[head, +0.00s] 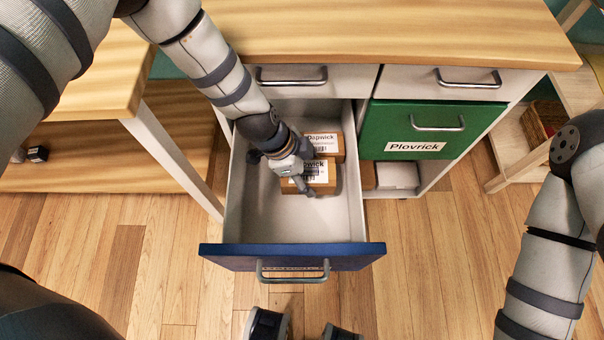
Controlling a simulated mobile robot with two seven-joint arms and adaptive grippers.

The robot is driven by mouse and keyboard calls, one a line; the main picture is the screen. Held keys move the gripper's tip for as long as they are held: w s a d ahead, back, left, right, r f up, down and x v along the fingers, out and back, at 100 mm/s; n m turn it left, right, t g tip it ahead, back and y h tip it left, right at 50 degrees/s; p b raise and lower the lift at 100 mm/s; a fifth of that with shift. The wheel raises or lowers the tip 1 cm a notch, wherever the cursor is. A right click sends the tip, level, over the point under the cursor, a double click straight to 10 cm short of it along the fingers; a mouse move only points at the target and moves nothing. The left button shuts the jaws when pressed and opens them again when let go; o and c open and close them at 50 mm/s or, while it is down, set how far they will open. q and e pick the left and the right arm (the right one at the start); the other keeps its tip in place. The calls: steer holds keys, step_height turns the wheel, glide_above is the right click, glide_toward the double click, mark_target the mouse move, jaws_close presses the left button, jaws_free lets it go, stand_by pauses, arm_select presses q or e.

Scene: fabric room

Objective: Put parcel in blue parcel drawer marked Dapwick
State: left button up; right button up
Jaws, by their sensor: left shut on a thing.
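The blue-fronted drawer (225,256) is pulled out. Its front label is seen too steeply to read. A brown parcel (325,186) with a white label ending in "wick" lies inside, toward the back right. My left gripper (302,180) is down in the drawer, shut on this parcel and covering part of its label. Another brown parcel (337,144), labelled Dapwick, lies just behind it in the drawer. Whether the held parcel touches the drawer floor I cannot tell. My right arm (545,250) shows at the right, but its gripper is out of view.
A shut green drawer marked Plovrick (390,117) is to the right, with an open shelf (397,176) holding packages below. The wooden worktop (400,35) overhangs the drawers. The front of the blue drawer's floor is bare. A wooden shelf unit (515,150) stands at far right.

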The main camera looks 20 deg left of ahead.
arm_select(q)
step_height(320, 180, down, 6)
steer(key=shift+s+d+f+b, duration=0.1)
steer(key=shift+f+b, duration=0.05)
steer(key=shift+b, duration=0.4)
arm_select(e)
steer(key=shift+s+f, duration=0.65)
steer(key=shift+f, duration=0.05)
arm_select(q)
steer(key=shift+f, duration=0.15)
steer(key=o, duration=1.3)
arm_select(e)
steer(key=shift+f, duration=0.1)
arm_select(q)
steer(key=shift+r, duration=0.25)
steer(key=p+v, duration=0.2)
steer(key=v, duration=1)
steer(key=shift+p, duration=0.4)
steer(key=shift+s+f, duration=0.1)
arm_select(e)
steer(key=v, duration=0.3)
steer(key=shift+w, duration=0.45)
